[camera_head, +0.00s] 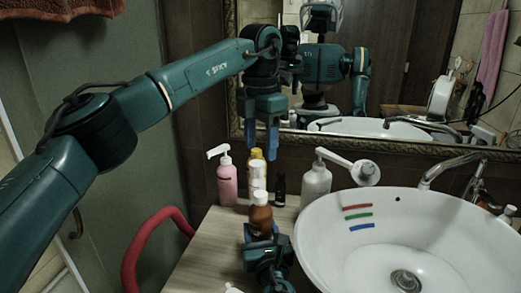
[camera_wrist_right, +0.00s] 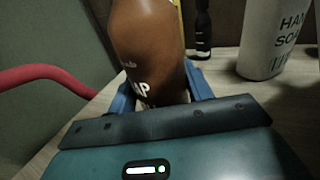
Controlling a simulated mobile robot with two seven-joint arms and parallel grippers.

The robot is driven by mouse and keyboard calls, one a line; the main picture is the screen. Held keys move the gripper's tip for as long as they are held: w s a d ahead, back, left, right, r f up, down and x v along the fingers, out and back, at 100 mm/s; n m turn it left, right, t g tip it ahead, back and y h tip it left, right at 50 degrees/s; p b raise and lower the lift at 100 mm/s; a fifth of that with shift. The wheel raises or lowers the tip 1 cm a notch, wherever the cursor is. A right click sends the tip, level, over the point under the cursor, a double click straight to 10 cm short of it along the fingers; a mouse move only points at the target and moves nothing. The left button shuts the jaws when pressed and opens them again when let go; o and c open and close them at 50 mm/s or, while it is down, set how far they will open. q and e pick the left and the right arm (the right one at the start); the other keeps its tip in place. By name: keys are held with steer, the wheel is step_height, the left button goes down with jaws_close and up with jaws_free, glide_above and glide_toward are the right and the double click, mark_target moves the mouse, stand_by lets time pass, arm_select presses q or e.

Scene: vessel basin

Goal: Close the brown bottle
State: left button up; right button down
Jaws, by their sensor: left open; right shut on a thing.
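The brown bottle (camera_head: 261,220) stands upright at the front of the bottle group in the head view, with a paler top. My right gripper (camera_head: 262,240) is shut on the bottle's lower part, with a blue finger on each side. My left gripper (camera_head: 262,150) is open and empty, pointing down above the bottles, higher than the brown bottle.
A white pump bottle (camera_head: 315,186) is to the right, beside the basin (camera_head: 320,250). A red curved rail (camera_head: 130,260) is at the left.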

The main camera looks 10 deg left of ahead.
mark_target(262, 238)
steer(key=c, duration=0.5)
jaws_free()
steer(key=shift+s, duration=0.1)
steer(key=p+v, duration=0.1)
steer(key=v, duration=0.6)
steer(key=shift+s+d, duration=0.1)
steer(key=shift+s, duration=0.1)
